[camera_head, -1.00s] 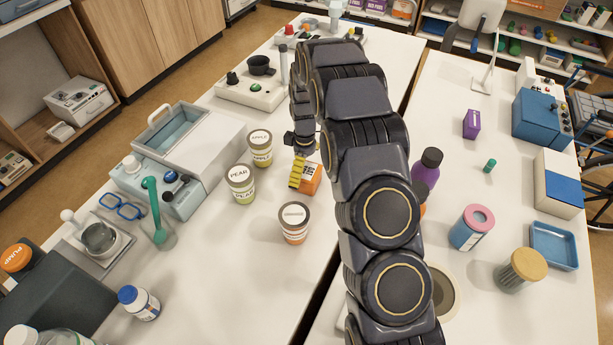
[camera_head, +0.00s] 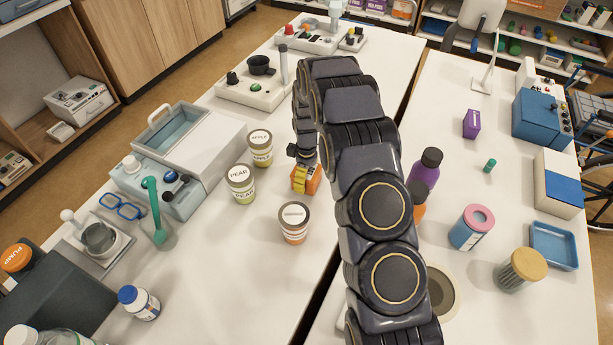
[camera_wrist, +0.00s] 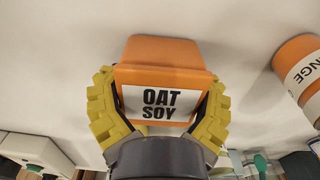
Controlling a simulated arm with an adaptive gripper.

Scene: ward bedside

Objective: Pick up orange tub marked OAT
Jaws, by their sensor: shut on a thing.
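The orange tub (camera_wrist: 165,55) carries a white label reading OAT SOY in the wrist view. The yellow fingers of my gripper (camera_wrist: 160,110) press on its left and right sides, shut on it. In the head view the tub (camera_head: 313,182) shows as a small orange patch on the left table, to the right of the pear and apple cups. My gripper (camera_head: 302,176) partly covers it there, and my arm hides the area behind. Whether the tub touches the table is hard to tell.
An orange-labelled cup (camera_head: 294,224) stands close in front of the tub. The pear cup (camera_head: 241,184) and apple cup (camera_head: 261,147) stand to its left.

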